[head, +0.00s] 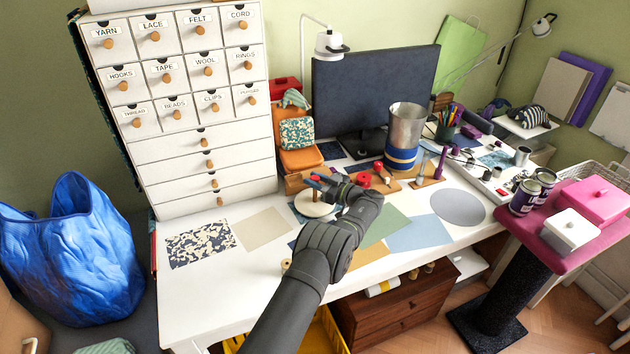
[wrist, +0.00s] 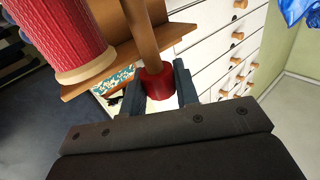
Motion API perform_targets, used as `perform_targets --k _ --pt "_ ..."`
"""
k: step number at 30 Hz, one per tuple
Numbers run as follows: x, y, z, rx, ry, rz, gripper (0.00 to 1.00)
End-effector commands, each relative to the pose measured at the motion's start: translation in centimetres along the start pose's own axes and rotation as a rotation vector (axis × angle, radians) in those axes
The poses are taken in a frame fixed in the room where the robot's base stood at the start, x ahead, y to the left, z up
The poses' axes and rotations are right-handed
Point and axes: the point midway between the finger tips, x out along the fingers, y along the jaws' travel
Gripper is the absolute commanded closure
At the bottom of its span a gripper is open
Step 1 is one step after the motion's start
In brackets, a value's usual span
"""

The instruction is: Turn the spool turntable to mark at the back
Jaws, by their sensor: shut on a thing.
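The turntable (head: 313,208) is a pale round disc on the white desk, partly under my gripper (head: 319,181). In the wrist view my gripper (wrist: 158,92) has its two dark fingers on either side of a red collar (wrist: 155,82) on a wooden post (wrist: 140,32), shut on it. A large red spool (wrist: 62,35) with a pale rim stands close to the post, by a wooden board (wrist: 110,68). I cannot make out the mark at the back.
A white drawer cabinet (head: 180,165) stands behind left. A metal cup (head: 406,125) and a monitor (head: 370,90) stand behind right. A red spool (head: 363,180) is just right of my gripper.

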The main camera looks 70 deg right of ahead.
Motion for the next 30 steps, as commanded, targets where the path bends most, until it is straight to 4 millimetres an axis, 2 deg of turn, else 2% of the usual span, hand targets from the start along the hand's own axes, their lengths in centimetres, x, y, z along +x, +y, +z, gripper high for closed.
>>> perform_targets --k 12,30 --pt "0.18 0.02 -0.29 -0.004 0.004 -0.081 1.00" --pt "0.23 0.01 -0.37 -0.003 0.004 -0.096 1.00"
